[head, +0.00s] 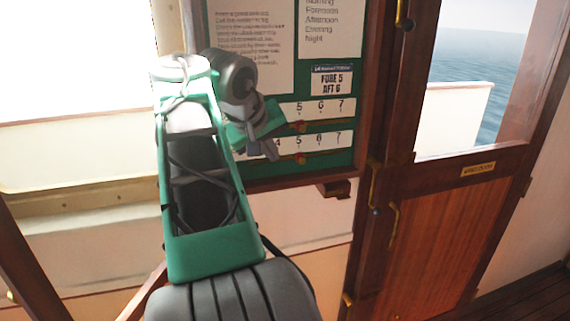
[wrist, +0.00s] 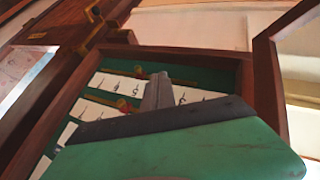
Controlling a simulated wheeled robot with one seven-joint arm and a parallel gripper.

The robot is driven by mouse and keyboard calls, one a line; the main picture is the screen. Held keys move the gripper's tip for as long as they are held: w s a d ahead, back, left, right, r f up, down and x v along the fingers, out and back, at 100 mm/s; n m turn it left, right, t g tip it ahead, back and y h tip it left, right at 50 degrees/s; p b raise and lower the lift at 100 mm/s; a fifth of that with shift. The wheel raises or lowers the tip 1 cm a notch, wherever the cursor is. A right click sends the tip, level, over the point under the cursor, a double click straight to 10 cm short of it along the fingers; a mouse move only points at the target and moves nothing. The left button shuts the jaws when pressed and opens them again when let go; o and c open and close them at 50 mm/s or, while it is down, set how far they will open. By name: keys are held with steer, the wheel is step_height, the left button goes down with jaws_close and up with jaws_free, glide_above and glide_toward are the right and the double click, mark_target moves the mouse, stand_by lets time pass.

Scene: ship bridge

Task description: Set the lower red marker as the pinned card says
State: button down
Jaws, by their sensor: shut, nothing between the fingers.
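The pinned card (head: 331,82) on the green board reads "FORE 5 AFT 6". Below it are two white number strips, each over a slot with a red marker. The upper red marker (head: 299,126) is under the 5. The lower red marker (head: 301,158) also appears under the 5 of the lower strip (head: 328,140). My gripper (head: 270,152) is shut and empty, just left of the lower marker, hiding the strips' left parts. In the wrist view, turned around, my fingertips (wrist: 158,88) lie over a strip, beside what looks like the lower marker (wrist: 138,71), with a gap.
The board's wooden frame (head: 366,95) edges the strips at right and below. A wooden door (head: 430,235) with brass handles stands to the right. Printed sheets (head: 331,25) hang above. Open air lies in front of the board's right part.

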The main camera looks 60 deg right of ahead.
mark_target(293, 160)
steer(key=d+f, duration=0.1)
steer(key=d, duration=0.1)
steer(key=s+d+f, duration=0.1)
steer(key=d+f, duration=0.1)
steer(key=d, duration=0.1)
steer(key=d+f, duration=0.2)
steer(key=d, duration=0.1)
steer(key=shift+s+d+f+b, duration=0.15)
steer(key=shift+s+f+b, duration=0.1)
steer(key=shift+b, duration=0.15)
steer(key=shift+w, duration=0.1)
